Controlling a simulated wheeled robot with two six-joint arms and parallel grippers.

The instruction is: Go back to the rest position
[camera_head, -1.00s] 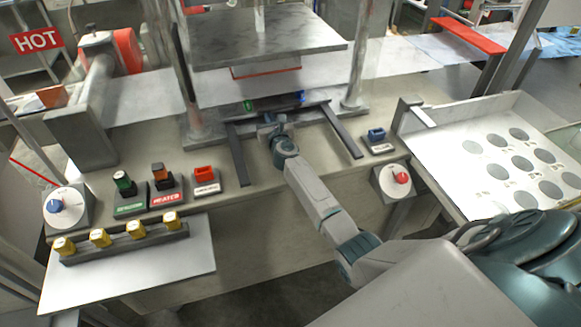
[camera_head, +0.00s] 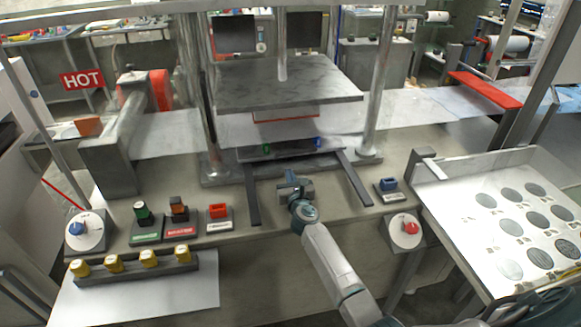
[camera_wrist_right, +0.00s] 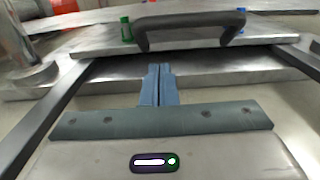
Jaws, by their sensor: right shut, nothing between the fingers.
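My right gripper (camera_head: 290,184) is in front of the press, between its two dark rails, above the bench top. In the right wrist view its blue-grey fingers (camera_wrist_right: 159,86) are together with nothing between them. The fingers point at the lower press plate, which carries a dark handle (camera_wrist_right: 190,29). The handle is apart from the fingertips. My left gripper is not in the head view.
The upper press plate (camera_head: 285,82) hangs over the lower plate between steel posts. Dark rails (camera_head: 355,178) flank my right gripper. Switches and a red-knobbed dial (camera_head: 411,227) line the bench front. A white tray (camera_head: 470,222) with round dark spots stands right.

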